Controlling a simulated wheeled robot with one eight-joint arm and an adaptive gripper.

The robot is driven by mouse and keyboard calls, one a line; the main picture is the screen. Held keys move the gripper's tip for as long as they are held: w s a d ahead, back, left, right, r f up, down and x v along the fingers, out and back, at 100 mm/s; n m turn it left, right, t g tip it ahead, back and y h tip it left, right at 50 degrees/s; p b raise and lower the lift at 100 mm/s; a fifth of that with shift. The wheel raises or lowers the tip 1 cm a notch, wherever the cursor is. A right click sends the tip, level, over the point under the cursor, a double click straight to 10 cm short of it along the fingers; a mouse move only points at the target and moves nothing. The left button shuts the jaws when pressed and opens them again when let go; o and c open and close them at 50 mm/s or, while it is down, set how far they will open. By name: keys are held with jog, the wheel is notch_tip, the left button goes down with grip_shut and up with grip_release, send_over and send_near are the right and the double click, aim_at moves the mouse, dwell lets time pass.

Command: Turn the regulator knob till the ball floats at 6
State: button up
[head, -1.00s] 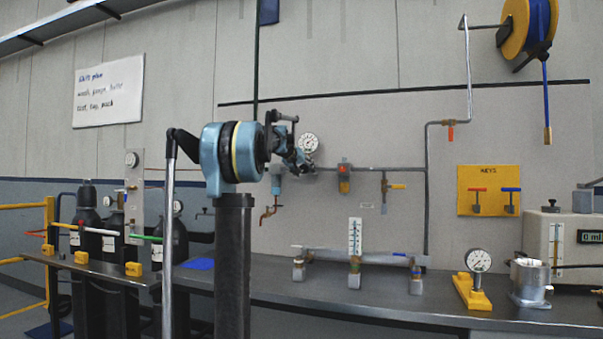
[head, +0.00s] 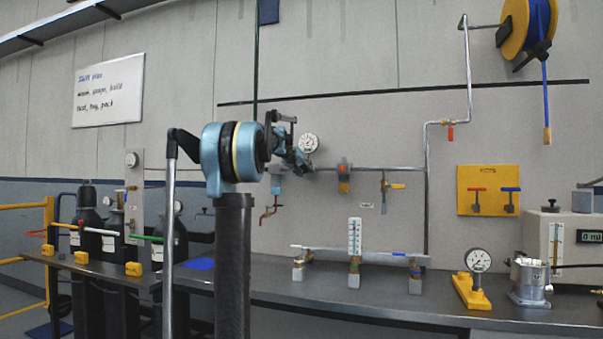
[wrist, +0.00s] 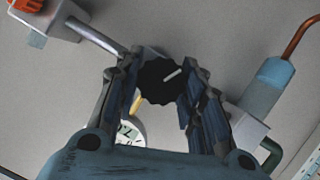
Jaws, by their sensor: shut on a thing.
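The black scalloped regulator knob (wrist: 157,82) with a white pointer line sits between the fingers of my gripper (wrist: 158,72) in the wrist view. The fingers are shut on it from both sides. In the head view my gripper (head: 291,152) is at the wall pipe, beside a round white gauge (head: 308,143); my arm hides the knob there. Part of a gauge dial (wrist: 130,131) shows below the knob in the wrist view. An upright white scale (head: 354,236) stands on the bench manifold. I cannot make out a ball or its level.
A blue-bodied fitting (wrist: 268,85) with a copper pipe is close to the right of my gripper. A yellow-based gauge (head: 477,262) and metal housing (head: 529,280) stand on the bench.

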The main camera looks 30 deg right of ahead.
jog(key=n, duration=0.1)
jog(key=n+g+h, duration=0.1)
jog(key=n+h, duration=0.1)
jog(key=n, duration=0.1)
jog(key=shift+w+a+g, duration=0.15)
jog(key=shift+w+g, duration=0.1)
jog(key=shift+g, duration=0.05)
jog(key=n+h, duration=0.1)
jog(key=n, duration=0.1)
jog(key=n+h, duration=0.1)
jog(key=n, duration=0.2)
jog(key=shift+f+h, duration=0.15)
jog(key=shift+h, duration=0.15)
dwell(0.4)
jog(key=o, duration=1.1)
jog(key=shift+f+g, duration=0.1)
jog(key=shift+g, duration=0.2)
jog(key=v, duration=1.2)
jog(key=shift+f, duration=0.2)
